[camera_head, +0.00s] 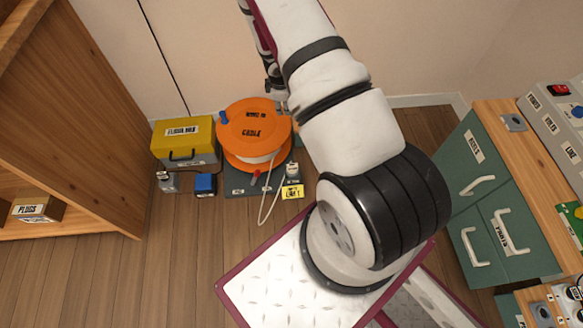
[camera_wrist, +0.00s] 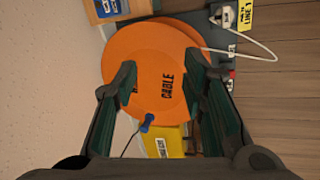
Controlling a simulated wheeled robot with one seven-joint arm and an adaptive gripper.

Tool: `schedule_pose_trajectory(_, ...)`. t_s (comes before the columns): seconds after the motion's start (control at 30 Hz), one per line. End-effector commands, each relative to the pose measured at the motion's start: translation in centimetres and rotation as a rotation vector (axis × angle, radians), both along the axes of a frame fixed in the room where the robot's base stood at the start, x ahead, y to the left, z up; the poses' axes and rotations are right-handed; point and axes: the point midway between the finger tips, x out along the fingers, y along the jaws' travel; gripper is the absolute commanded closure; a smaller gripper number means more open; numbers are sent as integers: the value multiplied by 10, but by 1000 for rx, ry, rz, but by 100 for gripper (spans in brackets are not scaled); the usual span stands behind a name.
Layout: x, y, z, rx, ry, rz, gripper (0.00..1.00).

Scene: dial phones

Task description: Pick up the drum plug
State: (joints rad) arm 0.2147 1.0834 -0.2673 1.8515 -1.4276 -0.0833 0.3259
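The orange cable drum (camera_head: 240,122) stands on a dark base plate on the floor by the wall. A white cable loops from it to a small pale plug (camera_head: 292,170), which I take for the drum plug, beside a yellow LINE 1 tag (camera_head: 292,191). In the wrist view the plug (camera_wrist: 227,16) is near the top edge, right of the drum (camera_wrist: 150,60). My gripper (camera_wrist: 160,92) is open and empty, its fingers framing the drum face. The plug lies beyond and outside the fingers. In the head view my arm hides much of the gripper.
A yellow box (camera_head: 184,140), a grey item (camera_head: 167,182) and a blue item (camera_head: 205,184) stand left of the drum. A wooden shelf (camera_head: 75,100) is at left, green drawers (camera_head: 475,160) at right. Wooden floor (camera_head: 185,240) is clear in front.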

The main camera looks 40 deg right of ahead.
Motion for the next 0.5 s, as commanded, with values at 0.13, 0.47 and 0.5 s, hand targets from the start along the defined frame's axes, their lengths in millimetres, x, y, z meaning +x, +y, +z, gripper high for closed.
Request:
schedule_pose_trajectory(0.13, -38, 11, -83, 95, 98, 95, 62)
schedule_pose_trajectory(0.47, -82, 27, -151, 202, 190, 179, 62)
schedule_pose_trajectory(0.5, -82, 28, -157, 203, 191, 180, 62)
